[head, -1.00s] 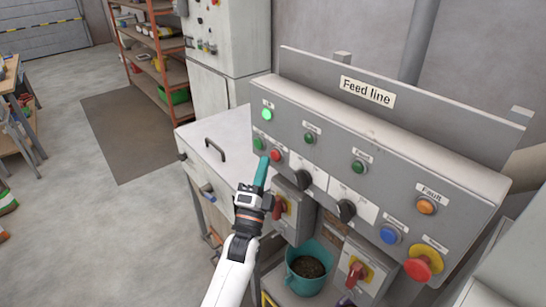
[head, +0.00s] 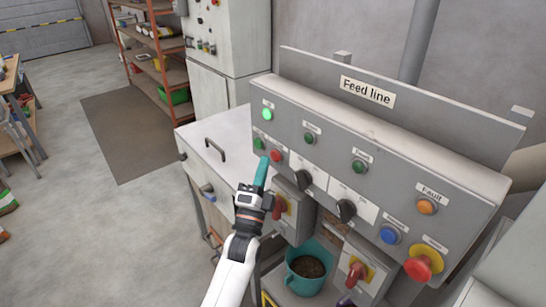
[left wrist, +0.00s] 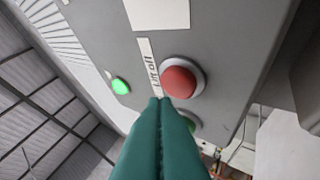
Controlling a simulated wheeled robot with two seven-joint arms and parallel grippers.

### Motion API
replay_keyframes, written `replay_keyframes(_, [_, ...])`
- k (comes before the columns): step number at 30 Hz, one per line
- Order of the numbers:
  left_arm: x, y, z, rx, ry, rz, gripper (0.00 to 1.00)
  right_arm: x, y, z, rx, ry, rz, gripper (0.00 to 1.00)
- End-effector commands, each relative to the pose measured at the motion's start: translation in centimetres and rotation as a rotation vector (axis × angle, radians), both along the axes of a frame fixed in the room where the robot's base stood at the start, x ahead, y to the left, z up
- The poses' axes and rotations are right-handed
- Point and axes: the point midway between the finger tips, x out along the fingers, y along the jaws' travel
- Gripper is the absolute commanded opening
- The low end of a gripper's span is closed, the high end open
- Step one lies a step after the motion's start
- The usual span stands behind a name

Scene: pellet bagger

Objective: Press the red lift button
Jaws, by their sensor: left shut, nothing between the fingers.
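The red lift button (head: 277,155) is a small round red push button near the left end of the grey Feed line panel. It also shows large in the left wrist view (left wrist: 179,81), beside a white label. My left gripper (head: 263,159) has teal fingers pressed together with nothing between them. In the head view its tips are just left of the red button. In the left wrist view the fingertips (left wrist: 160,100) are just below and left of the red button; I cannot tell whether they touch the panel. My right gripper is not in view.
A green button (head: 259,143) is left of the red one, partly hidden by my fingers in the wrist view. A lit green lamp (head: 267,114) is above. Black knobs (head: 303,180), a blue button (head: 390,233) and a red mushroom button (head: 423,264) are to the right.

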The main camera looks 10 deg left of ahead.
Motion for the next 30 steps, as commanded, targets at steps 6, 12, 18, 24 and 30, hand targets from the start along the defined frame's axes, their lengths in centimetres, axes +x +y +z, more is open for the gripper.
replay_keyframes(6, [0.55, -0.43, -0.02, -0.001, -0.001, 0.0, 0.0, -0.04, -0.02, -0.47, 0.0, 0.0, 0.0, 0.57])
replay_keyframes(12, [0.69, -0.52, 0.05, 0.0, 0.0, 0.0, 0.0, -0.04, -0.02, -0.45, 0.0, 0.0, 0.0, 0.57])
replay_keyframes(18, [0.69, -0.54, 0.03, 0.0, 0.0, 0.0, 0.0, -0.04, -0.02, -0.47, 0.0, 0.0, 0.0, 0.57])
replay_keyframes(24, [0.84, -0.66, -0.01, 0.0, 0.0, 0.0, 0.0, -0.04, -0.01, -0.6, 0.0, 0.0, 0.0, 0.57])
replay_keyframes(30, [1.03, -0.81, -0.03, 0.0, 0.0, 0.0, 0.0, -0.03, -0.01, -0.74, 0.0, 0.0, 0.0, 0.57])
